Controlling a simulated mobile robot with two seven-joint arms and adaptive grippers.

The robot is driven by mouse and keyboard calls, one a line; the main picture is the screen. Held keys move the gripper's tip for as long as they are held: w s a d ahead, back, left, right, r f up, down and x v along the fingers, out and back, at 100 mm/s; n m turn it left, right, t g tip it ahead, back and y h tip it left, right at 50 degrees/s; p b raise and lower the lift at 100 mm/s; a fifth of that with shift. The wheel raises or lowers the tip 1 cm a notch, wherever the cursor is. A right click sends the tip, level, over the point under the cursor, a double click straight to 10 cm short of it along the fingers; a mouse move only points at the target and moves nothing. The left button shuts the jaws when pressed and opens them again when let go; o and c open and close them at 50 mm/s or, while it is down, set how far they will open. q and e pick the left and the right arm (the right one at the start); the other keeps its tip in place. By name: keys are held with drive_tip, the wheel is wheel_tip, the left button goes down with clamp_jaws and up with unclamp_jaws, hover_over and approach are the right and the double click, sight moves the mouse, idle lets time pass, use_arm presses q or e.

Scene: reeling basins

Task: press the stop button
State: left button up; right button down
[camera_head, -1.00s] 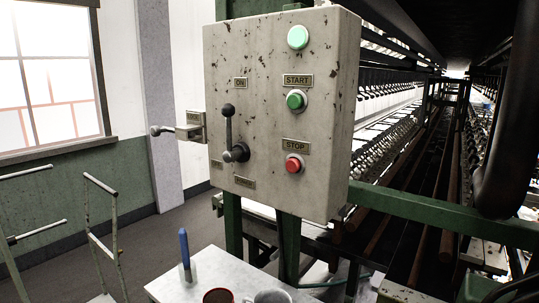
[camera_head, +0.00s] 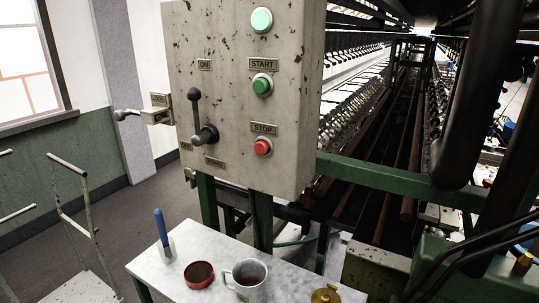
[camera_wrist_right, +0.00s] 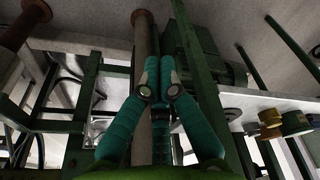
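The red stop button (camera_head: 263,146) is on the worn grey control panel (camera_head: 225,110), below its STOP label (camera_head: 264,128). Nothing touches it in the head view. The green start button (camera_head: 262,85) is above it, under the START label. Neither gripper shows in the head view. In the right wrist view, my right gripper (camera_wrist_right: 159,75) has teal fingers that converge with their tips together, and nothing is seen between them. My left gripper is out of view.
A black lever (camera_head: 204,134) sticks out left of the button. A pale green lamp (camera_head: 262,20) is at the panel's top. Below, a metal table (camera_head: 220,262) holds a red-rimmed cup (camera_head: 199,274), a grey mug (camera_head: 249,277) and a blue-handled tool (camera_head: 162,229). Dark pipes (camera_head: 455,165) stand at right.

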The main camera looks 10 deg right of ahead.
drive_tip(key=w+a+r+t+p, duration=0.1)
drive_tip(key=w+r+p, duration=0.2)
drive_tip(key=r, duration=1.5)
drive_tip(key=w+a+r+t+p, duration=0.1)
drive_tip(key=w+r+p, duration=0.3)
drive_tip(key=r, duration=1.3)
drive_tip(key=w+a+r+n+t+y, duration=0.1)
drive_tip(key=w+a+r+n+t, duration=0.25)
drive_tip(key=w+a+r, duration=0.4)
drive_tip(key=w+a+r+n+t, duration=0.3)
drive_tip(key=w+a+r+t, duration=0.15)
drive_tip(key=w+r, duration=0.6)
drive_tip(key=s+a+r+n+t+y, duration=0.1)
drive_tip(key=a+r+n+t, duration=0.1)
drive_tip(key=r, duration=0.7)
drive_tip(key=s+a+r+n+t, duration=0.1)
drive_tip(key=a+r+n+t, duration=0.2)
drive_tip(key=a+r, duration=0.3)
wheel_tip(320, 180, up, 4)
drive_tip(key=shift+s+r+t+y+b, duration=0.2)
drive_tip(key=shift+t+y+b, duration=0.2)
drive_tip(key=shift+t, duration=0.5)
drive_tip(key=shift+w, duration=0.15)
